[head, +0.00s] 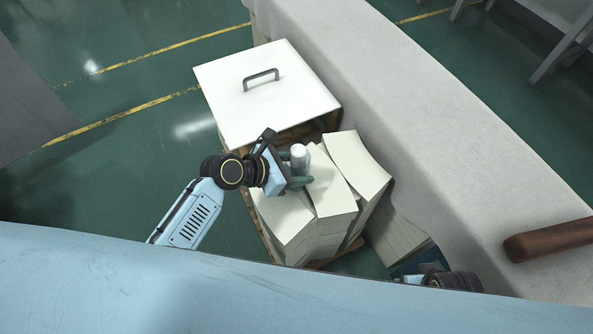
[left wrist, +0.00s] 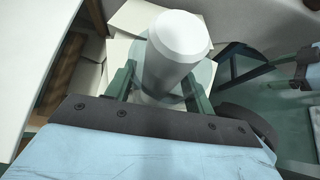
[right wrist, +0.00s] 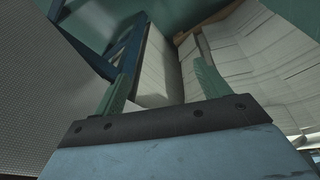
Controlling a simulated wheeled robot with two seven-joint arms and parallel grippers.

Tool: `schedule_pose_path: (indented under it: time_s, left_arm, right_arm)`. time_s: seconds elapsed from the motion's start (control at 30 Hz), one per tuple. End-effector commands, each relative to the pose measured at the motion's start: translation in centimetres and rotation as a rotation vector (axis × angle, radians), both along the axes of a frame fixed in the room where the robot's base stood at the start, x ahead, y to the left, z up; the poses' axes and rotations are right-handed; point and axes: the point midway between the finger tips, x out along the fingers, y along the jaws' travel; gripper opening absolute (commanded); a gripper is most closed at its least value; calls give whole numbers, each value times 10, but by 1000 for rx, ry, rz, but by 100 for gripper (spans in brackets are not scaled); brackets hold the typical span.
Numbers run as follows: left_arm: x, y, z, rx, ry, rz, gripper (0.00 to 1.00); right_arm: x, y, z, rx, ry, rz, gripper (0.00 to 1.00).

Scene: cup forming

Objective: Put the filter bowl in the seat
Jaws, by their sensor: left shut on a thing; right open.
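The filter bowl, a pale cylinder with a greyish, see-through lower part (head: 300,157), is held upright in my left gripper (head: 296,181) above the stacks of white sheets. In the left wrist view the bowl (left wrist: 175,50) stands between the two green fingers, which are shut on it. My right gripper is low at the bottom right of the head view, mostly hidden there. In the right wrist view its green fingers (right wrist: 160,82) are apart with nothing gripped. I cannot make out the seat for certain in any view.
Stacks of white sheets (head: 322,215) stand on a wooden pallet below my left gripper. A white lid with a grey handle (head: 265,92) lies behind them. A long grey-white surface (head: 440,120) runs along the right, with a brown bar (head: 550,240) on it. Green floor is free at left.

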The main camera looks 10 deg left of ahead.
Motion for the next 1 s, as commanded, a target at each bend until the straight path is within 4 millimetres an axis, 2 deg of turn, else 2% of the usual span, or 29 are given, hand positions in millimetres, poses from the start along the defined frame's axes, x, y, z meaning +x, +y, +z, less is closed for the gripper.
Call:
schedule_pose_path:
  time_s: [0.03, 0.2, 0.57, 0.6, 0.73, 1.0]
  left_arm:
    - [0, 0, -6, 0, 0, 0, 30]
    - [0, 0, -9, 0, 0, 1, 30]
    - [1, 0, -12, 0, -1, 1, 30]
    - [0, 0, -12, 0, -2, 0, 57]
    - [0, 0, -12, 1, -1, 0, 74]
    - [0, 0, -12, 0, 0, 1, 75]
  right_arm:
    - [1, 3, 4, 5, -5, 1, 75]
    - [2, 6, 12, 9, -7, 0, 75]
    - [1, 6, 12, 8, -6, 0, 75]
    - [1, 6, 12, 8, -6, 0, 75]
    - [1, 6, 12, 8, -6, 0, 75]
    - [1, 6, 12, 9, -5, 1, 75]
